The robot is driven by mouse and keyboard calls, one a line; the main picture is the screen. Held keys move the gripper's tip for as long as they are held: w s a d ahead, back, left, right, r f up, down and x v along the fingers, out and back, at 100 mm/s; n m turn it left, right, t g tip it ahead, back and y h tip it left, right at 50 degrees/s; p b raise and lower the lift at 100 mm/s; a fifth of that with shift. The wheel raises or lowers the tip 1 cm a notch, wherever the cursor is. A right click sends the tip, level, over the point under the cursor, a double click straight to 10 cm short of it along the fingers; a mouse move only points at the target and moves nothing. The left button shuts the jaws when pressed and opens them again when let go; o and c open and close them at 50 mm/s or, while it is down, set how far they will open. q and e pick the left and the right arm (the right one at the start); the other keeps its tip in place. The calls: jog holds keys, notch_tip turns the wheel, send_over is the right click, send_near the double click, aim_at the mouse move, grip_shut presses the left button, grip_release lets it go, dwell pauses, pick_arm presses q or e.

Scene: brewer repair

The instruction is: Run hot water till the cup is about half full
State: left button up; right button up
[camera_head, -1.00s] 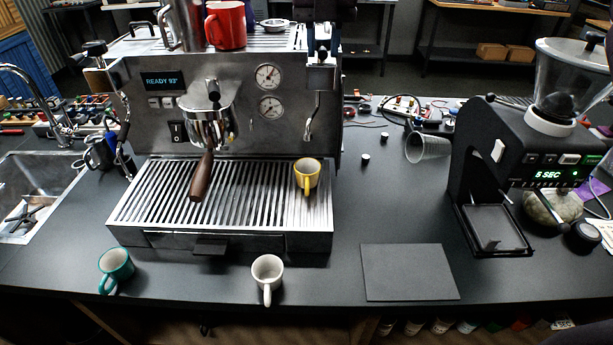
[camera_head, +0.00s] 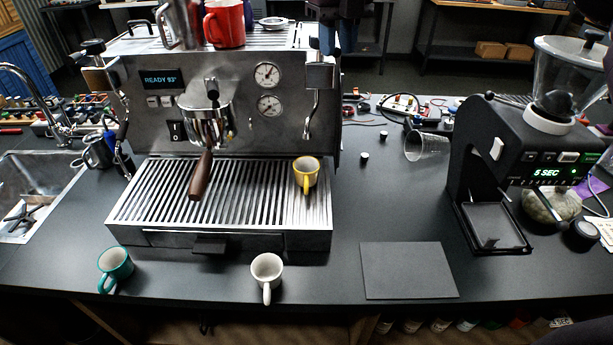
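The yellow cup (camera_head: 306,178) stands upright on the right part of the espresso machine's drip tray (camera_head: 160,205), handle toward me. It is below the thin metal spout (camera_head: 310,120) at the machine's right front. No stream of water shows, and I cannot tell the level in the cup. A dark knob (camera_head: 315,44) sits above the spout. The machine's display (camera_head: 161,79) reads ready at 93 degrees. No gripper fingers show clearly. My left gripper is out of view.
A teal cup (camera_head: 115,265) and a white cup (camera_head: 267,272) stand in front of the machine. A portafilter (camera_head: 203,170) hangs in the group. A grey mat (camera_head: 408,270) lies right of them. The grinder (camera_head: 520,150) stands at right, the sink (camera_head: 40,185) at left.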

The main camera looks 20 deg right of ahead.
jog(key=shift+w+d+n, duration=0.25)
jog(key=shift+d+n, duration=0.45)
jog(key=shift+n, duration=0.6)
jog(key=shift+w+d+n, duration=0.25)
jog(key=shift+d+n, duration=0.4)
jog(key=shift+n, duration=0.65)
dwell(2.9)
jog(key=shift+s+a+m, duration=0.3)
jog(key=shift+a+m, duration=0.4)
jog(key=shift+m, duration=0.6)
jog(key=shift+s+a+m, duration=0.25)
jog(key=shift+a+m, duration=0.45)
jog(key=shift+m, duration=0.6)
jog(key=a+m, duration=0.1)
jog(key=m, duration=0.1)
jog(key=a+m, duration=0.1)
jog(key=m, duration=0.2)
jog(key=shift+w+a, duration=0.1)
jog(key=shift+a, duration=0.3)
jog(key=shift+o, duration=0.4)
jog(key=o, duration=0.3)
